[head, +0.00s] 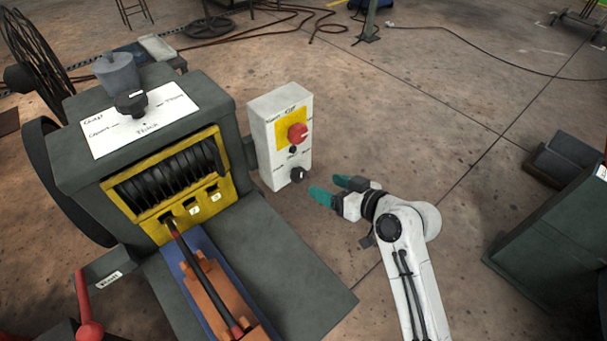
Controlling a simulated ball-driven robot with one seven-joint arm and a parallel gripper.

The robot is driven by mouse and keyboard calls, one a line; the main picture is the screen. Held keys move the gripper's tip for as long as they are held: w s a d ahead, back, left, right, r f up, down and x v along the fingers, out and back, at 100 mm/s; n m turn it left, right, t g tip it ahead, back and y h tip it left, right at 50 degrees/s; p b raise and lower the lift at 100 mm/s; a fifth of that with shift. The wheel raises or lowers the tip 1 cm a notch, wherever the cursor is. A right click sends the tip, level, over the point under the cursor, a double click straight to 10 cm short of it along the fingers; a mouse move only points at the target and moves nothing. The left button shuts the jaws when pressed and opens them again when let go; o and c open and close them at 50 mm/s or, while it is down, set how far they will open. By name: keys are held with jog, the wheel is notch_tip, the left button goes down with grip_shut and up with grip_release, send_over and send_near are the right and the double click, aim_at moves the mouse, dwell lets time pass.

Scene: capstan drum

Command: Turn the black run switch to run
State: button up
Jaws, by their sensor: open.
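The black run switch (298,175) is a small round knob low on the front of a white control box (262,128). Small labels sit above it, too small to read surely, and I cannot tell which way it points. My gripper (331,188) has teal fingertips and is open and empty. It is to the right of the black knob and slightly lower in the picture, apart from it, with its fingers pointing left toward the box.
A red knob (297,132) on a yellow plate sits above the black switch. The dark machine (215,95) with a black coiled drum (170,175) stands left. A red-ended lever (90,331) is at lower left. A dark green cabinet (550,235) stands right. Floor between is clear.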

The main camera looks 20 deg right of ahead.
aim_at(303, 176)
jog(key=p+x, duration=0.1)
jog(key=x, duration=0.8)
jog(key=shift+w+a+f, duration=0.15)
jog(key=shift+w, duration=0.05)
jog(key=shift+c, duration=0.2)
jog(key=c, duration=1)
jog(key=m+y+b, duration=0.2)
jog(key=shift+f+m+b, duration=0.2)
jog(key=shift+m+b, duration=0.15)
jog(key=shift+m, duration=0.05)
jog(key=shift+w+d+m+y+b, duration=0.15)
jog(key=shift+m+y+b, duration=0.5)
jog(key=shift+m, duration=0.4)
jog(key=shift+s+d+m+y+b, duration=0.15)
jog(key=shift+m+y+b, duration=0.5)
jog(key=shift+m, duration=0.4)
jog(key=shift+w, duration=0.1)
